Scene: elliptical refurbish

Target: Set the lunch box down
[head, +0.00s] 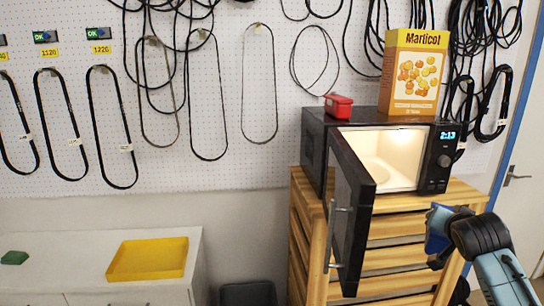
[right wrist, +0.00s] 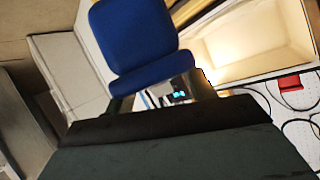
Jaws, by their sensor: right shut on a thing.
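A blue lunch box (head: 437,222) is held in my right gripper (head: 447,238), in front of the right side of the wooden stand. In the right wrist view the blue lunch box (right wrist: 138,38) shows large between the fingertips (right wrist: 160,92), tilted in the picture and clear of any surface. The right gripper is shut on it. In the head view the gripper hides part of the box. My left gripper is in neither view.
A black microwave (head: 436,162) stands on a slatted wooden stand (head: 400,203), its door (head: 350,215) swung open toward me and its lit inside empty. A red box (head: 338,106) and a yellow carton (head: 412,75) stand on top. A yellow tray (head: 148,259) lies on a white cabinet at left.

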